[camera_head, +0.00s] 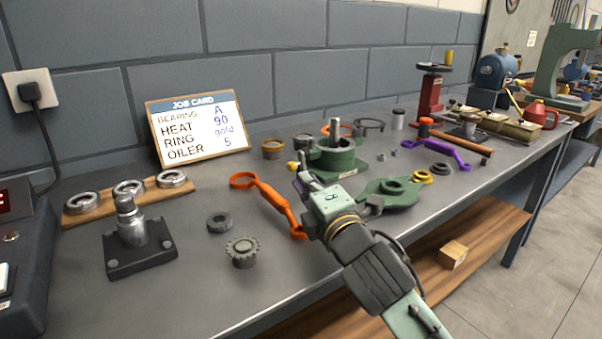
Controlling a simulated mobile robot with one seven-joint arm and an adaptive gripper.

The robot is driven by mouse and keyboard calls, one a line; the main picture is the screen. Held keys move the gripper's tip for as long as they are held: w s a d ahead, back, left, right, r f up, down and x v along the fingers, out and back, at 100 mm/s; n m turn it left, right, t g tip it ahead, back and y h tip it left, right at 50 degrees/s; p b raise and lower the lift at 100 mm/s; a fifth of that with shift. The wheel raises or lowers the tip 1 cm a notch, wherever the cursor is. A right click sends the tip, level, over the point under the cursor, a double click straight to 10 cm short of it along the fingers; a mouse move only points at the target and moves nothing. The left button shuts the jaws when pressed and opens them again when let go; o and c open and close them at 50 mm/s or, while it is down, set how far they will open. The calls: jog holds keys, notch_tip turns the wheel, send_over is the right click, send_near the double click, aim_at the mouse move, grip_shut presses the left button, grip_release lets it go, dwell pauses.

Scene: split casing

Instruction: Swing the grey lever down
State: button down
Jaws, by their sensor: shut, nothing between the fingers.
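A grey upright bar (335,131) stands at the round green casing (333,158) in the middle of the bench. It is the likeliest grey lever in view, but I cannot tell whether it is a lever or a shaft. My gripper (300,178) is in front and to the left of the casing, its fingers shut and empty. My wrist and arm hide part of the bench below it. I cannot tell whether the fingertips touch anything.
An orange spanner (270,200) lies just left of my gripper. A green flanged cover (388,193) lies to its right. A dark stand (135,240), a toothed ring (242,252) and a job card (197,126) are further left.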

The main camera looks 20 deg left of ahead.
aim_at(300, 153)
jog(key=p+x, duration=0.2)
jog(key=x, duration=0.6)
jog(key=shift+w+a, duration=0.25)
jog(key=shift+a, duration=0.05)
jog(key=shift+w+d+r+m+p, duration=0.3)
jog(key=shift+m+p, duration=0.25)
jog(key=shift+m, duration=0.45)
jog(key=shift+w+d+r+m+g+h+p, duration=0.15)
jog(key=shift+w+d+r+m+g+p, duration=0.15)
jog(key=shift+m, duration=0.25)
jog(key=shift+w+d+r+m+g+h+p, duration=0.1)
jog(key=shift+w+r+m+h+p, duration=0.1)
jog(key=shift+m+p, duration=0.25)
jog(key=w+d+m+g+p, duration=0.1)
jog(key=m, duration=0.1)
jog(key=w+d+m+p, duration=0.1)
jog(key=m, duration=0.2)
jog(key=w+d+m+g+p, duration=0.1)
jog(key=w+m+p, duration=0.1)
jog(key=m, duration=0.1)
jog(key=shift+g, duration=0.3)
jog(key=shift+w+d+f+m+g+p, duration=0.3)
jog(key=shift+w+m+p, duration=0.1)
jog(key=shift+m, duration=0.35)
jog(key=shift+w+d+f+m+g+p, duration=0.25)
jog(key=shift+w+f+m+g+p, duration=0.1)
jog(key=shift+m, duration=0.4)
jog(key=shift+s+d, duration=0.1)
